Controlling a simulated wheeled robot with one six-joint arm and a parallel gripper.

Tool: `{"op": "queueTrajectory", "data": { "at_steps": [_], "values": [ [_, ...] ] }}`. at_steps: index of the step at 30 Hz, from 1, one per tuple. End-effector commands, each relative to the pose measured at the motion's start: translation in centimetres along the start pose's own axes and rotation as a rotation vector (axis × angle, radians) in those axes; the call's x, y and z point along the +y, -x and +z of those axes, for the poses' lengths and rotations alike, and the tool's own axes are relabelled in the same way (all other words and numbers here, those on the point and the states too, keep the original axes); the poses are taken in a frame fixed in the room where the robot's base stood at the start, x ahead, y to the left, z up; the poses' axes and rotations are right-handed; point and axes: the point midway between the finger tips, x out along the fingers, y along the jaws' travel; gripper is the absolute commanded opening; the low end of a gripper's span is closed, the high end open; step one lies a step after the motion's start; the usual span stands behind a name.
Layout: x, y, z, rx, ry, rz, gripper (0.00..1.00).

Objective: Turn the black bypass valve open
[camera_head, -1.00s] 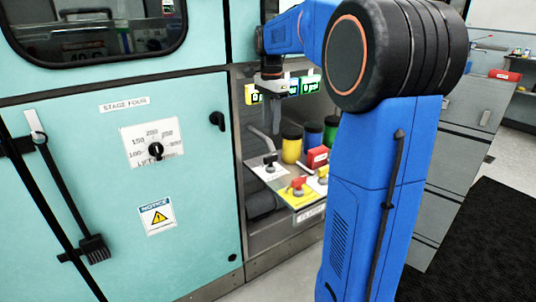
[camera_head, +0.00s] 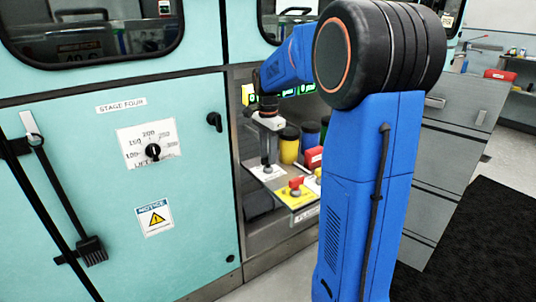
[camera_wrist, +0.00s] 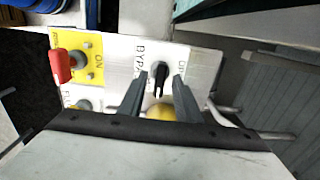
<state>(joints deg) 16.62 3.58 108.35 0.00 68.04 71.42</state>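The black bypass valve (camera_wrist: 159,78) stands on a white plate lettered "BYPA…" (camera_wrist: 141,60) in the wrist view. My gripper (camera_wrist: 160,83) is open, with one dark finger on each side of the black handle. Gaps show between the handle and the fingers, so they do not look clamped on it. In the head view my gripper (camera_head: 267,155) points down over the black valve's place on the shelf and mostly covers the valve.
A red-handled valve (camera_wrist: 62,68) on a yellow plate stands beside the bypass valve; it also shows in the head view (camera_head: 296,183). A yellow canister (camera_head: 289,146) and a red box (camera_head: 314,158) stand close behind. A teal cabinet (camera_head: 90,200) is at the left.

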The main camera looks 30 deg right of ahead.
Motion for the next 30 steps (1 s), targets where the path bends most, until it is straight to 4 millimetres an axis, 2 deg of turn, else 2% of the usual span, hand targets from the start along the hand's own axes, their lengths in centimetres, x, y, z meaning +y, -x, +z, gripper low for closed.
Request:
{"op": "queueTrajectory", "data": {
  "at_steps": [6,10,20,30],
  "values": [
    [0.01,-0.02,0.00,0.000,0.000,0.000,0.31],
    [0.01,-0.01,0.00,0.000,0.000,0.000,0.00],
    [0.02,0.01,0.01,0.000,0.018,0.000,0.00],
    [0.02,0.02,0.01,0.000,0.200,0.000,0.00]
  ]
}}
